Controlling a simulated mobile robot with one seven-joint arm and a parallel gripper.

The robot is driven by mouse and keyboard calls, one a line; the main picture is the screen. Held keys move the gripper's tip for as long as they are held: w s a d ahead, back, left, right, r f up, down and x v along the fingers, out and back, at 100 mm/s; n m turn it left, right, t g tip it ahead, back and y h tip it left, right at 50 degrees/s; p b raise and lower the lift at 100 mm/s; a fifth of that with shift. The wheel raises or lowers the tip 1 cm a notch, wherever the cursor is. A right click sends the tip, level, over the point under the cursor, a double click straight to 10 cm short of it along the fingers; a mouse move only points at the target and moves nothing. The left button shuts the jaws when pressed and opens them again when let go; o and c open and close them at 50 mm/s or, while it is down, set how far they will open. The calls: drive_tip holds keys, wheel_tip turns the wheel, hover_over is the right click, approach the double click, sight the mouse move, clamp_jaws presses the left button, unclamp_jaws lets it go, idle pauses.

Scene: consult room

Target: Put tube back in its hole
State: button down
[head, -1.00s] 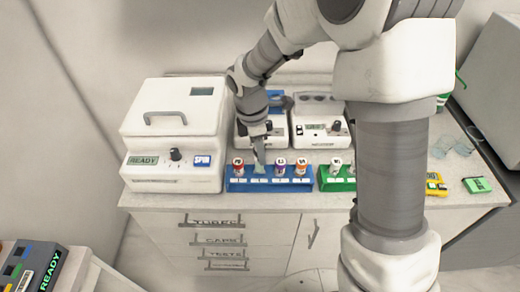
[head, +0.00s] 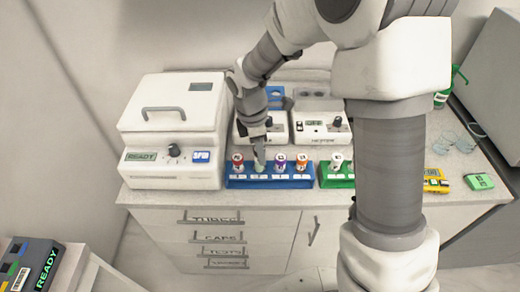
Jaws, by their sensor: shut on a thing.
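The blue rack (head: 270,183) stands near the front edge of the counter. It holds upright tubes: a red-capped tube (head: 238,162) at its left end, a purple-capped tube (head: 280,161) right of the middle, and an orange-red-capped tube (head: 301,162) at its right end. My gripper (head: 259,157) points down over the second place from the left, between the red-capped and purple-capped tubes. It is shut on a pale greenish tube (head: 259,168), of which only a little shows. I cannot tell how deep this tube sits in its hole.
A green rack (head: 335,184) with a white-capped tube (head: 337,161) stands close on the right, partly behind my arm. A white centrifuge-like machine (head: 171,140) marked READY is on the left. Two small white devices (head: 320,128) stand behind the racks. Yellow (head: 436,182) and green (head: 479,182) gadgets lie at the right.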

drive_tip(key=shift+f+b, duration=0.9)
drive_tip(key=shift+f, duration=0.6)
drive_tip(key=shift+c, duration=2.2)
unclamp_jaws()
wheel_tip(320, 180, up, 17)
drive_tip(key=a+p, duration=0.1)
drive_tip(key=a, duration=0.1)
drive_tip(key=shift+s+r, duration=0.15)
drive_tip(key=shift+s, duration=0.05)
drive_tip(key=s+d+r+m+t, duration=0.2)
drive_tip(key=s+d+m, duration=0.5)
drive_tip(key=s+m, duration=0.2)
drive_tip(key=s+d+r+m+t+y, duration=0.1)
drive_tip(key=s+d+r+m+t, duration=0.2)
drive_tip(key=s+d+m, duration=0.4)
drive_tip(key=s+m, duration=0.2)
drive_tip(key=m, duration=0.1)
drive_tip(key=shift+s+r+m, duration=0.2)
drive_tip(key=shift+r+m, duration=0.15)
drive_tip(key=shift+m, duration=0.05)
